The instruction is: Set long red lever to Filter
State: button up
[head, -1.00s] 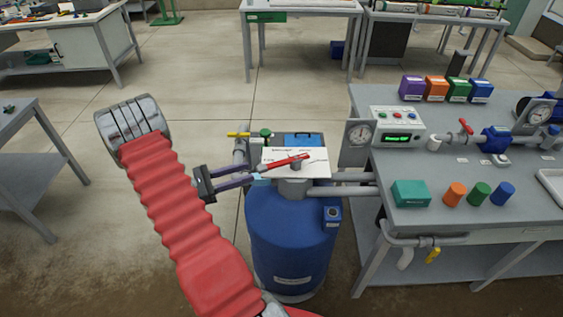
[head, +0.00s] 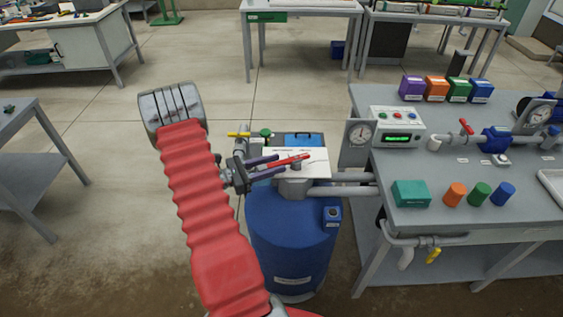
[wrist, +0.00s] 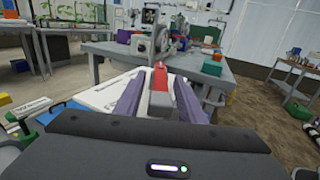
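The long red lever (head: 293,159) sits on a pivot above a white label plate (head: 315,162) on top of the blue tank (head: 290,235). Its free end points left and slightly toward the camera. Printing on the plate is too small to read, so I cannot tell which position the lever is at. My gripper (head: 270,166) is at the lever's free end, its purple fingers apart, one on each side. In the wrist view the lever (wrist: 160,77) lies between the fingertips, with a narrow gap seeming to show on each side. Part of the lever is hidden by the fingers.
Grey pipes (head: 350,184) run right from the tank top to a bench (head: 430,170) with a gauge panel and coloured blocks.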

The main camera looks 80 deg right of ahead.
aim_at(281, 162)
jog(key=shift+x, duration=1.5)
jog(key=c, duration=0.9)
grip_shut()
jog(key=shift+w+d, duration=0.1)
